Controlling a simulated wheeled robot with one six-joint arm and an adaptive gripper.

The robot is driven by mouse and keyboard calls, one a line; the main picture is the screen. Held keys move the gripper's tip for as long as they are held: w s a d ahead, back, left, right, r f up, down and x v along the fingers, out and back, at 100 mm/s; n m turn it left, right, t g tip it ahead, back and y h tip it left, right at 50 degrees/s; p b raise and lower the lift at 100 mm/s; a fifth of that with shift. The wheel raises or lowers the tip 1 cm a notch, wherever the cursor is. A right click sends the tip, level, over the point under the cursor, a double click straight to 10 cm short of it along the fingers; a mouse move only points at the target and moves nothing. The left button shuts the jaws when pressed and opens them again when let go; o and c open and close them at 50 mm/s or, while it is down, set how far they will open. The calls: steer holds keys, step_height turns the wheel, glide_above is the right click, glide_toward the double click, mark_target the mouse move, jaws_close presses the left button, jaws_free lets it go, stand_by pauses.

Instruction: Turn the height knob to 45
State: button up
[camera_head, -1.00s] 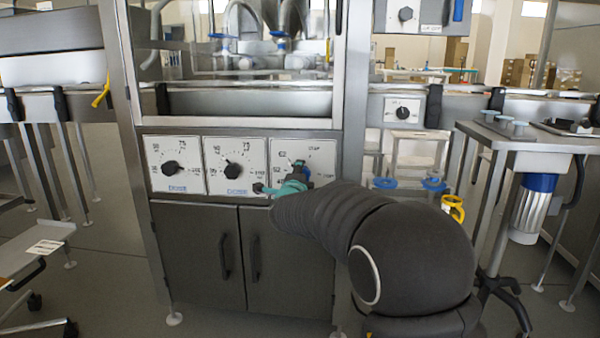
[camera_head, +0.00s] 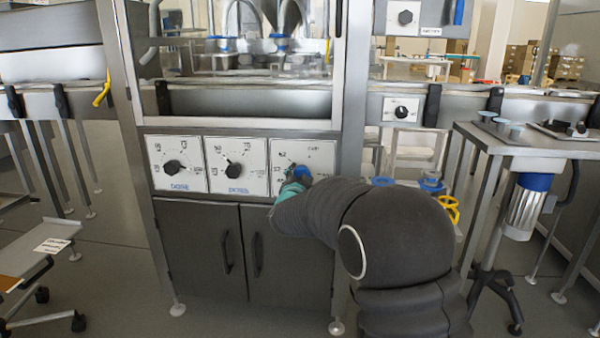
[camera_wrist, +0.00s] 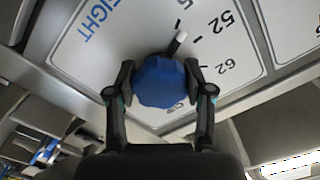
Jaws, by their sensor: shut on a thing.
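The height knob (camera_wrist: 160,80) is blue with a white pointer, on a white dial plate (camera_wrist: 90,60). In the wrist view, the plate's blue lettering is partly cut off and reads "EIGHT". The pointer slants up and right, beside a tick left of a numeral that looks like 52; another looking like 62 lies lower right. My gripper (camera_wrist: 160,88) is shut on the knob, one finger on each side. In the head view, the blue knob (camera_head: 301,172) shows on the rightmost dial panel, with my gripper (camera_head: 291,186) at it, partly hidden by my arm.
Two similar panels with black knobs (camera_head: 172,167) (camera_head: 234,170) sit to the left. Dark cabinet doors (camera_head: 205,255) are below. A side table (camera_head: 490,140) stands at right, and a yellow handle (camera_head: 449,208) is near my arm.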

steer(key=shift+n+p, duration=0.3)
steer(key=shift+n, duration=0.4)
steer(key=o, duration=1.2)
steer(key=s, duration=1.2)
steer(key=shift+a, duration=0.2)
